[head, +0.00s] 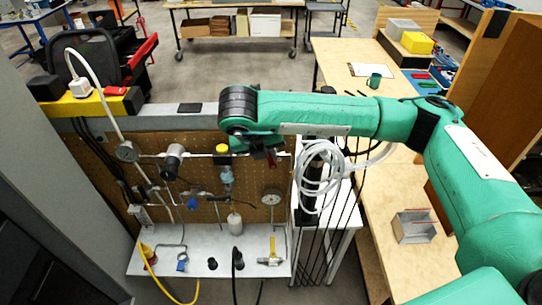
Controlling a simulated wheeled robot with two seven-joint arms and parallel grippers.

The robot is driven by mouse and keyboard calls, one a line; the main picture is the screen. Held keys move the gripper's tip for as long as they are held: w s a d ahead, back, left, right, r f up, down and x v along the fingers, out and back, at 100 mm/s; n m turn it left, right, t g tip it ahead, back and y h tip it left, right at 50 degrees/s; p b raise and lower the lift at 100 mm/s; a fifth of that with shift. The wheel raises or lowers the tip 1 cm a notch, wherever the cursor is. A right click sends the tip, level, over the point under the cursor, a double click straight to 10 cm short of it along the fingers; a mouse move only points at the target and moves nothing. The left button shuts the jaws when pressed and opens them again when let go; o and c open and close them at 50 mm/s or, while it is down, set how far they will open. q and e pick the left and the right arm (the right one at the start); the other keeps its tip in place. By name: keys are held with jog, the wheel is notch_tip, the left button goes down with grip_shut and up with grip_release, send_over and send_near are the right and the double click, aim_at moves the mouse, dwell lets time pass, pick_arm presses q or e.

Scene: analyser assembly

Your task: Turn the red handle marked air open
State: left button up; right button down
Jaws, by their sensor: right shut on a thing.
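My right arm reaches in from the right, and its gripper (263,152) points down at the right part of the pegboard panel (250,197). It is shut on the red handle (272,160), of which only a small dark red part shows below the wrist. The fingers and the rest of the handle are mostly hidden by my arm. Any marking on the handle is too small to read. My left gripper is not in view.
A yellow-topped filter unit (222,150) hangs just left of my gripper. A pipe with a dark round regulator (172,160) runs further left. A coiled white hose (318,185) hangs to the right. A wooden workbench (335,62) stands behind my arm.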

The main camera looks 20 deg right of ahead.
jog(key=w+a+f+n+g+h+b, duration=0.1)
jog(key=a+f+n+h+b, duration=0.2)
jog(key=h+b, duration=0.9)
jog(key=shift+a+f+b, duration=0.35)
jog(key=shift+f+b, duration=0.25)
jog(key=shift+f, duration=0.2)
dwell(0.5)
jog(key=c, duration=1.4)
grip_release()
jog(key=shift+a, duration=0.1)
